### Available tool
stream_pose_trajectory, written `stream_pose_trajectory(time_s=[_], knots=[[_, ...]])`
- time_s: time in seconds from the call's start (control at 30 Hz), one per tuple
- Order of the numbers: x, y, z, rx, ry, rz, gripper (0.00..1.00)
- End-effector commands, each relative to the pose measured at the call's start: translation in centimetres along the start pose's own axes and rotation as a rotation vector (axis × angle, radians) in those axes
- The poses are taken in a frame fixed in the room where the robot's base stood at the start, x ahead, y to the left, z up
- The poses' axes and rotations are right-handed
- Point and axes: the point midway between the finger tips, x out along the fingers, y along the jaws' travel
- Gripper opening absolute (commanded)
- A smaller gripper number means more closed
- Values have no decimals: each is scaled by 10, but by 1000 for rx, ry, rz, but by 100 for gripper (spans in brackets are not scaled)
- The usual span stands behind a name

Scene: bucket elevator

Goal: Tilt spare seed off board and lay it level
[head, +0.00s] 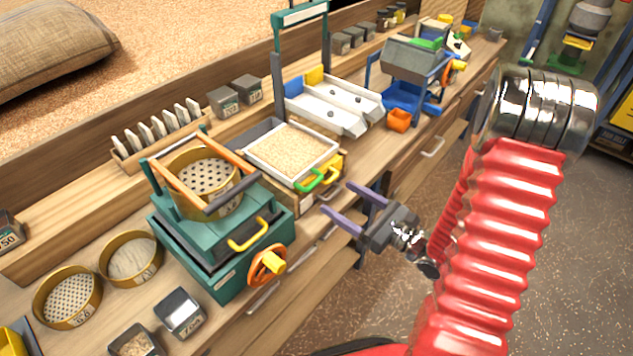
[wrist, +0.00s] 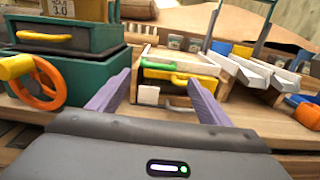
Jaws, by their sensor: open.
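A white-rimmed board (head: 331,158) covered with tan seed lies level on a low stand on the bench, in the middle of the head view. A green handle (head: 311,181) sticks out of its front, with a yellow handle (head: 331,178) at the drawer beside or below it. In the wrist view the green handle (wrist: 170,66) is above the yellow one (wrist: 180,79), and the board's top is seen edge-on. My gripper (head: 338,200) is open and empty in front of the bench, its purple fingers pointing at the handles, apart from them. In the wrist view the fingers (wrist: 157,80) flank the handles.
A teal sieve box (head: 225,245) with an orange wheel (head: 267,266) stands left of the board. White chutes (head: 335,105) and a grey hopper machine (head: 410,62) stand to its right. A grey bin (head: 262,131) lies behind the board's left side. The floor before the bench is clear.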

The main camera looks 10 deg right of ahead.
Motion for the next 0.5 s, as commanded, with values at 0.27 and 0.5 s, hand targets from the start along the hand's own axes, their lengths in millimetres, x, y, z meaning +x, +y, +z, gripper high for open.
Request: stream_pose_trajectory(time_s=[0.27, 0.5], knots=[[30, 1, 0, 0, 0, 3, 72], [57, 1, 0, -1, 0, 3, 72]])
